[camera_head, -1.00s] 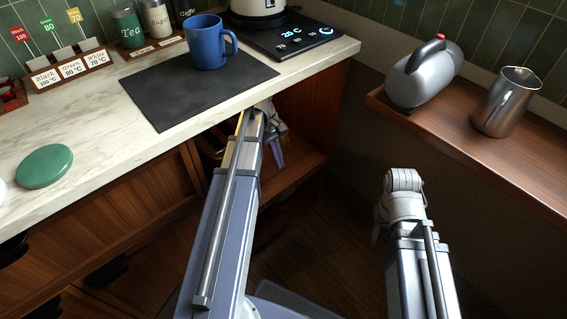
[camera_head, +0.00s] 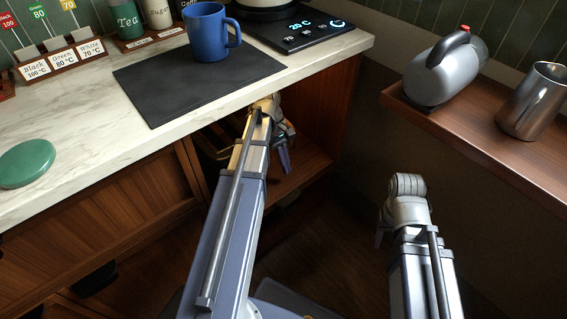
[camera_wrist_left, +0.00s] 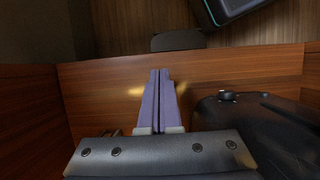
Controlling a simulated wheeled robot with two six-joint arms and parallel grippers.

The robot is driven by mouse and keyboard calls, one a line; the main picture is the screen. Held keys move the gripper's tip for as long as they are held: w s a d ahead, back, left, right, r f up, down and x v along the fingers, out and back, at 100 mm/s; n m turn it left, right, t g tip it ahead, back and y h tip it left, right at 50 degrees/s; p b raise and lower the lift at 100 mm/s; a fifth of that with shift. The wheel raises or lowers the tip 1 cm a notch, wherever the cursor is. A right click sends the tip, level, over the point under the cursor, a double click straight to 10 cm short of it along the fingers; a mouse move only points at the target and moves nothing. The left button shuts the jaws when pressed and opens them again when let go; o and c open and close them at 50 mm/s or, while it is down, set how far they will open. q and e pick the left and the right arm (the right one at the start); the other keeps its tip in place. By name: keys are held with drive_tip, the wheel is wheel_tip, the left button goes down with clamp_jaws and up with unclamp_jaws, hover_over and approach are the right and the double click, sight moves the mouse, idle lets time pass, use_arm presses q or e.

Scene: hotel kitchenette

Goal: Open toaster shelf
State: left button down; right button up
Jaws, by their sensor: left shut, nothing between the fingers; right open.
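A wooden shelf (camera_head: 305,177) shows in the open compartment under the counter in the camera_head view. Its wooden board with a raised edge (camera_wrist_left: 225,70) fills the middle of the left wrist view. My left gripper (camera_head: 287,168) is in the compartment opening, below the counter edge. Its purple fingers (camera_wrist_left: 158,80) are shut together with nothing between them, over the board's edge; contact cannot be told. A dark glossy object with a small knob (camera_wrist_left: 255,118), possibly the toaster, is beside the fingers. My right gripper (camera_head: 381,237) is open, mostly hidden behind its wrist, away from the shelf.
The counter (camera_head: 60,145) overhangs the compartment. It carries a black mat (camera_head: 170,95), a blue mug (camera_head: 208,35) and a green lid (camera_head: 27,163). A side ledge (camera_head: 480,130) holds a grey jug (camera_head: 440,75) and a metal pitcher (camera_head: 535,100). A dark handle (camera_wrist_left: 178,40) lies beyond the board.

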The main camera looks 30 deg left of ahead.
sight(293, 187)
use_arm(q)
drive_tip(key=b+x, duration=0.4)
drive_tip(key=x, duration=0.1)
drive_tip(key=shift+d+f, duration=0.1)
drive_tip(key=shift+f, duration=0.15)
use_arm(e)
wheel_tip(293, 187, down, 5)
use_arm(q)
drive_tip(key=shift+d, duration=0.15)
